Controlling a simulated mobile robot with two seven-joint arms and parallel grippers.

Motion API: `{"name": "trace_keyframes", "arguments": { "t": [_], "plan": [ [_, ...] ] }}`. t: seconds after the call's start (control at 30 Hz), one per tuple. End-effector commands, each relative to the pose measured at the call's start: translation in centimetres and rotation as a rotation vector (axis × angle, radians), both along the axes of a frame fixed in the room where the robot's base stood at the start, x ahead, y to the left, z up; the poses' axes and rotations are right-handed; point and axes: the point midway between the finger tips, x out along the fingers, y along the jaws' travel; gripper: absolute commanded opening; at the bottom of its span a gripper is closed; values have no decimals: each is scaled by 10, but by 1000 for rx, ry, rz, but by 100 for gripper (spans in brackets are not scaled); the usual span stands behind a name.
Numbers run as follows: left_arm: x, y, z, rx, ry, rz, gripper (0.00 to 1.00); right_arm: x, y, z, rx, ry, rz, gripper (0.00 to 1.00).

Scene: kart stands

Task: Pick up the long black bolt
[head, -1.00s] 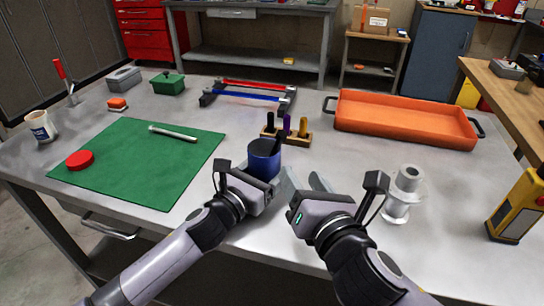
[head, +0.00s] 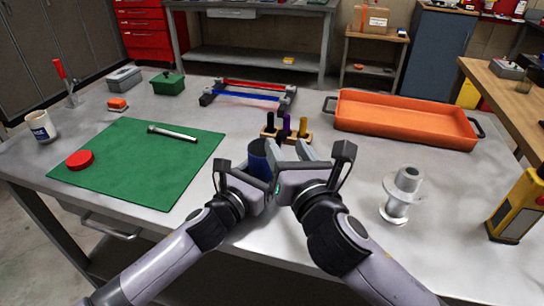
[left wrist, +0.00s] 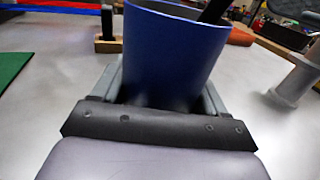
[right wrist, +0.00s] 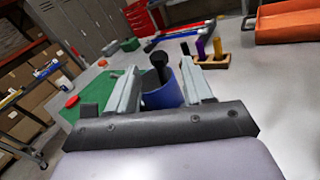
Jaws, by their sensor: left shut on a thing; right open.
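A blue cup (left wrist: 172,55) is held upright between the fingers of my left gripper (left wrist: 163,88); in the head view the cup (head: 257,158) is partly hidden by my grippers. A black bolt (right wrist: 159,66) with a wide head stands tilted in the cup, its lower end hidden inside; its shaft also shows in the left wrist view (left wrist: 214,11). My right gripper (right wrist: 160,77) is open, pointing at the cup. The bolt shows between its fingers in the right wrist view, apparently not gripped; I cannot tell whether they touch it.
Behind the cup, a wooden rack (right wrist: 210,65) holds black, purple and gold pegs. An orange tray (head: 400,118) lies at the back right, a grey spool (head: 402,192) stands right of my right arm. A green mat (head: 140,165) with a silver bolt (head: 172,133) and red disc (head: 79,159) lies left.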

Motion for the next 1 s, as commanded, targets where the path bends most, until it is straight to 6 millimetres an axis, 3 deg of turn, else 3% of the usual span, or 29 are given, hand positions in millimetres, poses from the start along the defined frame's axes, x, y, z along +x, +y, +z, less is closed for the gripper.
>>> {"name": "trace_keyframes", "arguments": {
  "t": [0.3,0.6,0.63,0.77,0.8,1.0],
  "plan": [
    [0,0,0,1,1,0,42,37,9,3,1,1,-1,51],
    [0,0,0,1,1,0,42,41,10,3,1,1,-1,51],
    [0,0,0,1,1,0,42,41,10,3,1,1,-1,48],
    [0,0,0,1,1,0,42,41,10,3,0,1,-1,6],
    [0,0,0,1,1,0,42,41,10,3,0,1,-1,0],
    [0,0,0,1,1,0,42,41,10,3,0,1,-1,0]
  ]
}}
